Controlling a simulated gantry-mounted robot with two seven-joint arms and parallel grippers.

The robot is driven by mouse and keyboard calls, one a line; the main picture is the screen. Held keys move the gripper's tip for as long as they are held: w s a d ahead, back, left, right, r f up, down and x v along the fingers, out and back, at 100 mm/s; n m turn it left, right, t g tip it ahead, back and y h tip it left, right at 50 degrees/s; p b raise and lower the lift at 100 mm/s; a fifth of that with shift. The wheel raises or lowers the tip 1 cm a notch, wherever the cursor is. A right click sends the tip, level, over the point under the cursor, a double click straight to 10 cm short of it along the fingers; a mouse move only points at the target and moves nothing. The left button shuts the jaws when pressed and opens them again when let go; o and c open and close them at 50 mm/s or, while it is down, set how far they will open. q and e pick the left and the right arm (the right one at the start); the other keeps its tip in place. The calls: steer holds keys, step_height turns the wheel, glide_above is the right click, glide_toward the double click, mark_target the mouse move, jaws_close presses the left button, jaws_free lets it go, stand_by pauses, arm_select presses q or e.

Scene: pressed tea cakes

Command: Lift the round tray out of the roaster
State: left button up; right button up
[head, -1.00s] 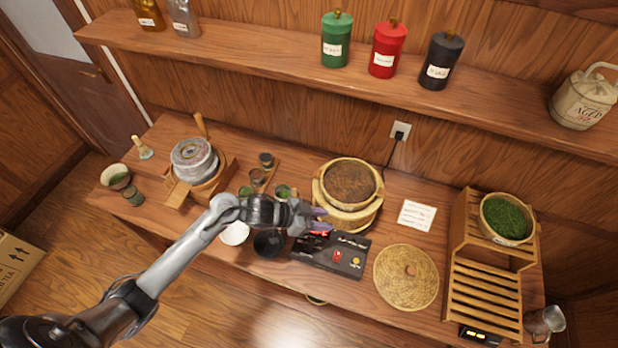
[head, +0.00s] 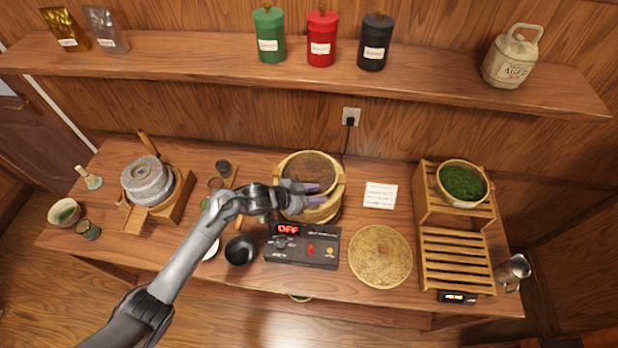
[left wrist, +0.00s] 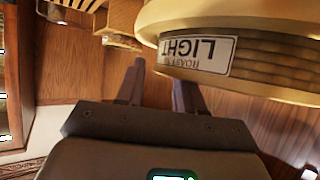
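The round tray (head: 311,164) is pale-rimmed, holds brown contents, and sits on the roaster (head: 322,214), right of centre in the head view. My left gripper (head: 318,194) is at the roaster's front side, its fingers pointing right. In the left wrist view its two fingers (left wrist: 160,85) stand apart with nothing visible between them. A round rim with a "LIGHT ROAST" label (left wrist: 198,56) is close above the right finger, hiding its tip. I cannot tell whether they touch. My gripper and wrist cover part of the roaster's front left. My right gripper is out of view.
A control box (head: 303,246) reading OFF stands in front of the roaster. A black bowl (head: 240,251) is to its left, a woven round lid (head: 380,257) to its right. A stone mill (head: 148,182) stands left; a wooden rack (head: 456,260) stands right. A shelf (head: 220,73) runs above.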

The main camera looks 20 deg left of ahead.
arm_select(q)
steer(key=shift+x, duration=1.35)
jaws_close()
